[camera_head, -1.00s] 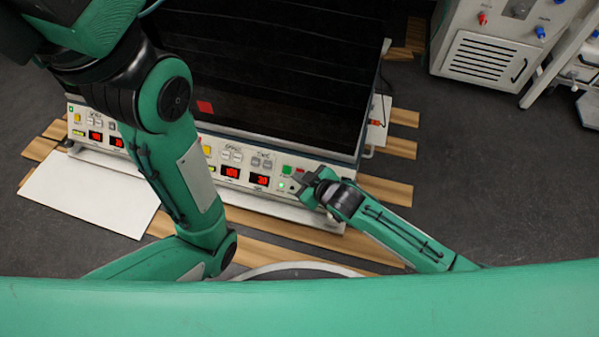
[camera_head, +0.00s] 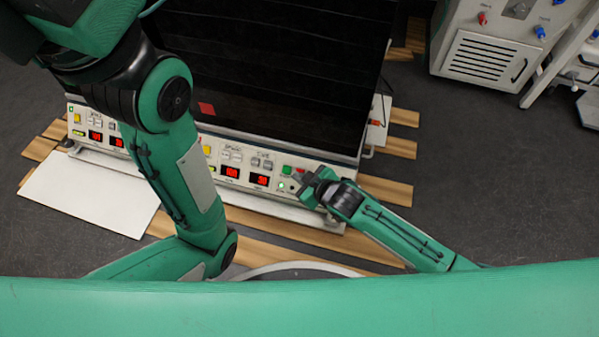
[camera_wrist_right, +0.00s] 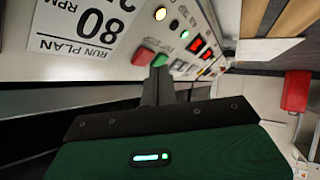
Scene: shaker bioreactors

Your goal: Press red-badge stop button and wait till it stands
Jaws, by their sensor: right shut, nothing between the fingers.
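The shaker with the red badge (camera_head: 206,109) on its dark lid stands in the middle of the head view. Its front panel has lit red displays (camera_head: 231,172), a green button (camera_head: 286,169) and, just right of that, a small red button (camera_head: 299,171). My right gripper (camera_head: 305,184) is at the panel's right end, close to the red button; I cannot tell whether it touches it. My left gripper is out of view.
A second panel section with red displays (camera_head: 95,135) lies left, partly behind my left arm. A white board (camera_head: 88,195) lies on the floor at left. A white cabinet (camera_head: 485,55) stands at upper right. The wrist view shows a "RUN PLAN 80 RPM" label (camera_wrist_right: 85,25).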

